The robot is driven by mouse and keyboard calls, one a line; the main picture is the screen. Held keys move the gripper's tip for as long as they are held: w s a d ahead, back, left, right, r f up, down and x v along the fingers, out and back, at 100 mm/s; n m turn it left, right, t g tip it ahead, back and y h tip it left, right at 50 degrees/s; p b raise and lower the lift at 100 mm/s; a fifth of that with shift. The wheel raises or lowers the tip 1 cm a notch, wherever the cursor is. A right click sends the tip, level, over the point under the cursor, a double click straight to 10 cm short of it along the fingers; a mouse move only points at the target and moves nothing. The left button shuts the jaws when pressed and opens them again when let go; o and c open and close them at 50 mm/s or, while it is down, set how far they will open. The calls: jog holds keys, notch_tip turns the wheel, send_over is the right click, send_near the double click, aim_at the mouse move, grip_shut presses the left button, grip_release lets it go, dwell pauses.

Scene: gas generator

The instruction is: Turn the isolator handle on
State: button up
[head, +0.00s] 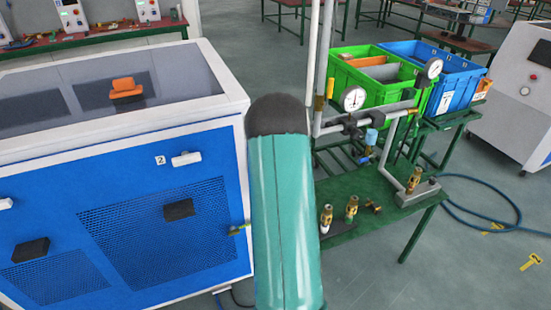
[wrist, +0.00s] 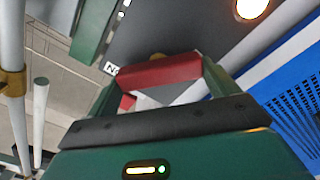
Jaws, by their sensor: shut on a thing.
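In the wrist view my gripper (wrist: 160,88) shows as a green housing with a black padded edge and green side pieces. A red piece lies across its far end, and a small brass-coloured round part shows just beyond. I cannot tell whether the red piece is part of my gripper. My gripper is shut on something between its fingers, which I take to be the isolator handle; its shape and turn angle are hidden. In the head view my green arm stands in front and hides my gripper and the place it works at.
A blue and white cabinet (head: 110,190) stands left of my arm. A green bench (head: 400,205) at right carries pipes, gauges (head: 353,98) and brass valves. Green and blue crates (head: 380,75) stand behind. A blue hose (head: 490,222) lies on the open floor at right.

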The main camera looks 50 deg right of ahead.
jog(key=n, duration=0.8)
jog(key=shift+a+f, duration=0.1)
jog(key=shift+f, duration=0.1)
dwell(0.4)
jog(key=o, duration=0.8)
jog(key=v, duration=1.4)
jog(key=shift+w, duration=0.1)
